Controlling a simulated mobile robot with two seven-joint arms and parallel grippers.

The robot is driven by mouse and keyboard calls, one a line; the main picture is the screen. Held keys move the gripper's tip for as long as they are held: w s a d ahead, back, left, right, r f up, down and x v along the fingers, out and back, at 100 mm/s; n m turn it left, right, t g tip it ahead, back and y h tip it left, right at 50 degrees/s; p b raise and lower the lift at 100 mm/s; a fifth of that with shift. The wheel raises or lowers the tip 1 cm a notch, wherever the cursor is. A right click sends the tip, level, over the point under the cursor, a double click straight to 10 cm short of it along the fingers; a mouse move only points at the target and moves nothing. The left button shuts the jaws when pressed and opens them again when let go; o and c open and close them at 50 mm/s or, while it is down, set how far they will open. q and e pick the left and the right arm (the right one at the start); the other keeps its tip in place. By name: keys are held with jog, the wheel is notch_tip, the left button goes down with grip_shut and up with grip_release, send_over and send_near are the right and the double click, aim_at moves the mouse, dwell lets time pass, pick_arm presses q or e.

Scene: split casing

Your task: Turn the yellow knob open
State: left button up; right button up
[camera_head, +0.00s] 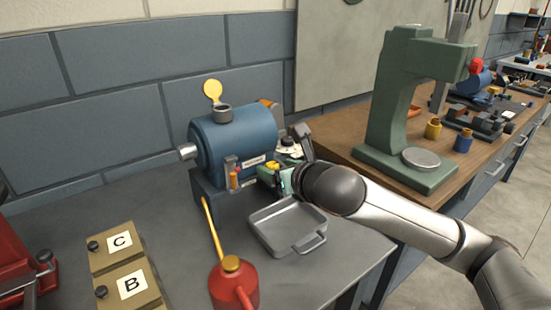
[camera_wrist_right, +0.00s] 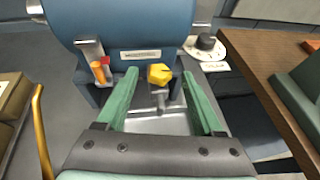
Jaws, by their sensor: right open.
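The yellow knob (camera_wrist_right: 159,74) sits on the front of the blue casing (camera_wrist_right: 120,22), above a small grey spout. In the head view the knob (camera_head: 268,167) is partly hidden by my right gripper (camera_head: 277,177). In the right wrist view my right gripper (camera_wrist_right: 160,100) is open, with one green finger on each side of the knob and clear space between. Whether the fingertips reach as far as the knob I cannot tell. My left gripper is not in view.
A grey tray (camera_head: 259,218) stands below the spout. A red oil can (camera_head: 234,287) with a long yellow spout stands left of it. An orange-handled lever (camera_wrist_right: 100,71) is just left of the knob. A green press (camera_head: 395,105) stands on the wooden bench to the right.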

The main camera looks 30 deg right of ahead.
jog(key=shift+w+f, duration=0.15)
jog(key=shift+w, duration=0.15)
grip_shut()
dwell(0.6)
